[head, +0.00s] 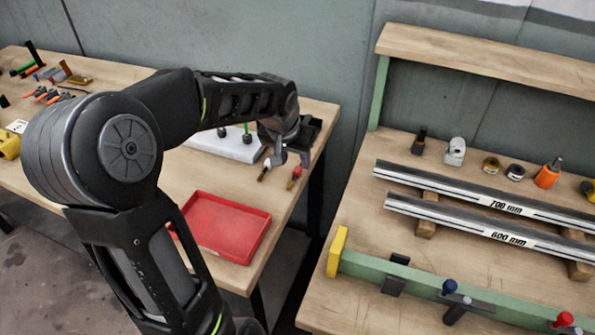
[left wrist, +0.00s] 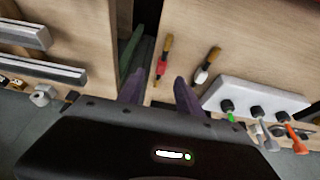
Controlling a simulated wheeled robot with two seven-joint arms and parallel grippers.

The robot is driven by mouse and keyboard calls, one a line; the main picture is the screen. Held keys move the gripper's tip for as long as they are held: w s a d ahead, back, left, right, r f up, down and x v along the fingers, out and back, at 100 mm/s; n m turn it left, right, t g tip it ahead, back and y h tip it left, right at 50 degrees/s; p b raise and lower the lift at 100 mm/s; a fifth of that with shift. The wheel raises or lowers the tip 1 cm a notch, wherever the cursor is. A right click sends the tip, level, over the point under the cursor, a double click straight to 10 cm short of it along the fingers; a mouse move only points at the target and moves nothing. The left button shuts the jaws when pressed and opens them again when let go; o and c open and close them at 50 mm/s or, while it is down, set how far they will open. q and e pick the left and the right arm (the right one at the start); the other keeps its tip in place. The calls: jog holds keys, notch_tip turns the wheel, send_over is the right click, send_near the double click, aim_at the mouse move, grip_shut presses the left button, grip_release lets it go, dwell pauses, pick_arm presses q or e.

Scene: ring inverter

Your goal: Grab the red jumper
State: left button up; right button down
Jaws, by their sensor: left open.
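The red jumper (head: 294,176) lies near the right edge of the left workbench, with a red part and a brownish end. It also shows in the left wrist view (left wrist: 161,69), ahead of the fingers and between their lines. A similar white-and-black piece (head: 266,167) lies beside it, and shows in the left wrist view (left wrist: 203,72) to the right. My left gripper (head: 287,155) is above this bench, close to both pieces in the picture. Its two fingers (left wrist: 159,88) are apart with nothing between them. My right gripper is not in view.
A white block with black knobs (head: 228,148) stands behind the pieces. A red tray (head: 225,225) lies nearer on the same bench. A gap separates this bench from the right bench (head: 345,300), which holds metal rails (head: 445,188). Bare wood lies around the tray.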

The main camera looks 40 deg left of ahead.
aim_at(297, 168)
pick_arm(q)
jog(key=x, duration=0.5)
jog(key=shift+a+f+p, duration=0.1)
jog(key=shift+f+p, duration=0.05)
jog(key=shift+p, duration=0.25)
jog(key=shift+c, duration=0.4)
grip_shut()
dwell(0.4)
